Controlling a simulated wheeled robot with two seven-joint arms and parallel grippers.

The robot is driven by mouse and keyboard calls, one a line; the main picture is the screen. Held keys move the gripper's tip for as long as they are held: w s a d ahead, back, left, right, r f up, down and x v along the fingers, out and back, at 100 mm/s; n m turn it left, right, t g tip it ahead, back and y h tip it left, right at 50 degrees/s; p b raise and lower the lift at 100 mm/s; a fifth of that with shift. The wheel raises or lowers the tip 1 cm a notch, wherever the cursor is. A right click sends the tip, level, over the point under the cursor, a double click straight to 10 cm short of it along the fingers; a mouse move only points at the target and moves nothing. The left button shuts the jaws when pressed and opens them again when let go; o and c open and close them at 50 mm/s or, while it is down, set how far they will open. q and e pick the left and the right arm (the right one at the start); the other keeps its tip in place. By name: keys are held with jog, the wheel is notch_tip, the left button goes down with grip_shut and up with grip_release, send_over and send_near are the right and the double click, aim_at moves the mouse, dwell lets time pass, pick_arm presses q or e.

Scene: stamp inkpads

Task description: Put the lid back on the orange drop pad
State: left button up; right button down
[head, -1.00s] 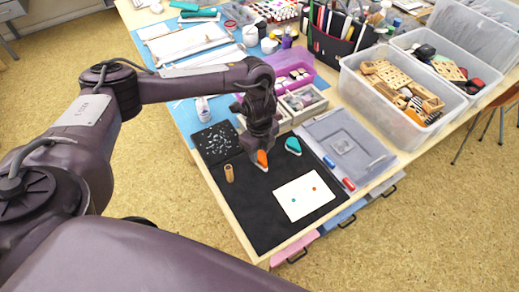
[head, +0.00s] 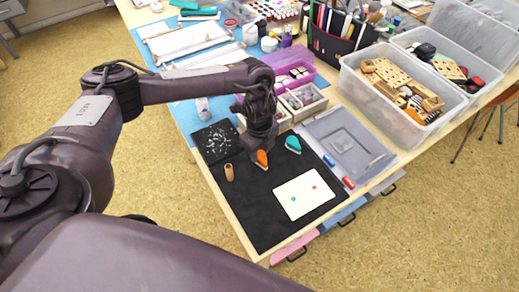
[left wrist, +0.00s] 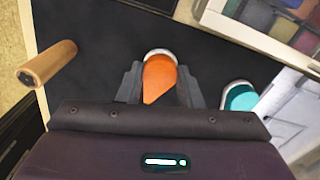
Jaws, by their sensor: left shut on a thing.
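The orange lid (head: 262,157) of the drop pad is between the fingers of my left gripper (head: 260,149), which is shut on it. In the left wrist view the orange top (left wrist: 160,78) sits between both fingers, with its rounded end pointing away. A white pad base (left wrist: 161,52) shows as a rim around that end. I cannot tell whether the lid is fully seated on the base or just above it. The base rests on the black mat (head: 262,222). My right gripper is not in view.
A teal drop pad (head: 293,144) lies right of the gripper. A wooden cylinder (head: 229,172) stands to the left. A white card (head: 307,201) with two coloured dots lies in front. A speckled black square (head: 216,140) and a divided tray (head: 303,100) lie behind.

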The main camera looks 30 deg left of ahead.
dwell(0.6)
pick_arm(q)
jog(key=o, duration=1.4)
jog(key=shift+r+p, duration=3.55)
jog(key=shift+p, duration=0.1)
grip_shut()
